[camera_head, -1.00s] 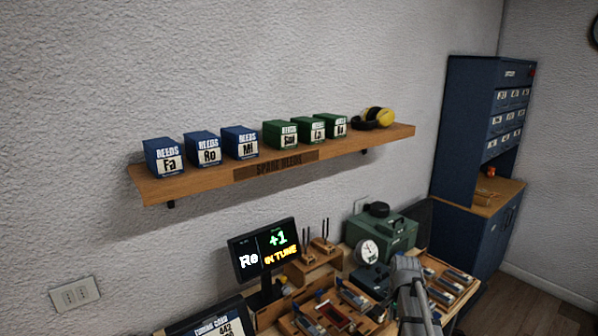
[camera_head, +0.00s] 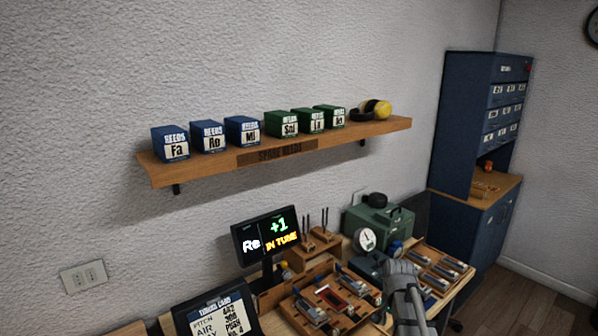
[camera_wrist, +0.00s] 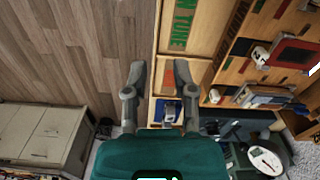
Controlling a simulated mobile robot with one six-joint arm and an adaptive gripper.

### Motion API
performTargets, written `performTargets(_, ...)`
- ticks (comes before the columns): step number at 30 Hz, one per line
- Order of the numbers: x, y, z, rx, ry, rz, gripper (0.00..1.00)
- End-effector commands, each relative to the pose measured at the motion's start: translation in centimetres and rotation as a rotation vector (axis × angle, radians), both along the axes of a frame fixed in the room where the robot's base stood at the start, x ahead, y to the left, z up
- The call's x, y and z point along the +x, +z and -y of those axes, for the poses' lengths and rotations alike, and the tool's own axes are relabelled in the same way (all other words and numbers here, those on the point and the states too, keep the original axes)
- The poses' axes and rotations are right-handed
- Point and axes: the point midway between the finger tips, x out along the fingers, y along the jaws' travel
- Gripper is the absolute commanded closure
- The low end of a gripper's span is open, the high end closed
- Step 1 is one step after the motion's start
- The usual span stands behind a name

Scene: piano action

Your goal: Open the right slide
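My gripper (camera_wrist: 161,78) is open in the wrist view, its two grey fingers apart with no object held. Below and between them lies a wooden strip with an orange patch (camera_wrist: 170,75) and a small blue and metal block (camera_wrist: 169,112). In the head view my gripper (camera_head: 402,268) is over the workbench, between the middle wooden tray (camera_head: 285,303) and the right-hand tray (camera_head: 462,262) of metal reed parts. I cannot tell which part is the right slide.
A display (camera_head: 266,240) reads Re, +1, IN TUNE. A green machine (camera_head: 381,222) and a round gauge (camera_head: 364,240) stand behind my gripper. A wall shelf (camera_head: 225,165) holds reed boxes. A blue cabinet (camera_head: 468,140) stands at the right. Bare wooden floor (camera_wrist: 85,45) shows beside the bench.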

Motion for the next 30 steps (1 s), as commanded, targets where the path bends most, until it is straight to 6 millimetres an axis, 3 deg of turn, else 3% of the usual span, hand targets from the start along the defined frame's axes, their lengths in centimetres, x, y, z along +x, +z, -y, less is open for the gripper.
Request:
performTargets(8, -3.6, -3.0, -3.1, 0.000, 0.214, 0.000, 0.66)
performTargets(18, -10.2, -7.7, -8.0, 0.000, 0.637, 0.000, 0.66)
performTargets(23, -11.4, -8.4, -8.9, -0.001, 0.737, -0.001, 0.66)
performTargets(30, -11.5, -8.3, -9.1, -0.001, 0.759, -0.001, 0.66)
